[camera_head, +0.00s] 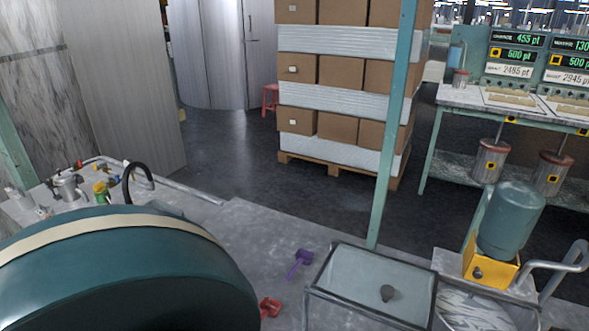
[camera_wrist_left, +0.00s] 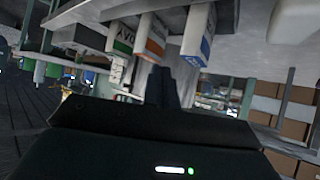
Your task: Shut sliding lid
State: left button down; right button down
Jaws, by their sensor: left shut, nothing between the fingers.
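A rectangular metal-framed case (camera_head: 313,287) stands on the grey worktop at the lower right of the head view. A pale glassy panel (camera_head: 355,272) fills its top, with a small dark knob (camera_head: 387,293) near the panel's middle. I take this panel to be the lid; the case's front runs out of the picture, and I cannot tell how far the lid is open. My left gripper (camera_wrist_left: 163,84) shows in the left wrist view with its dark fingers together and empty. Neither gripper shows in the head view, and the case is not recognisable in the wrist view.
A purple tool (camera_head: 300,262) and a red item (camera_head: 269,307) lie left of the case. A yellow-based unit with a teal vessel (camera_head: 511,222) stands to its right, beside a curved metal pipe (camera_head: 558,266). A green post (camera_head: 394,130) rises behind. White, labelled boxes (camera_wrist_left: 197,38) show in the wrist view.

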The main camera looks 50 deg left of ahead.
aim_at(388, 292)
jog(key=k+j, duration=0.1)
jog(key=j, duration=0.85)
jog(key=k+j, duration=0.15)
jog(key=j, duration=0.3)
jog(key=i+l, duration=0.1)
jog(key=l, duration=0.15)
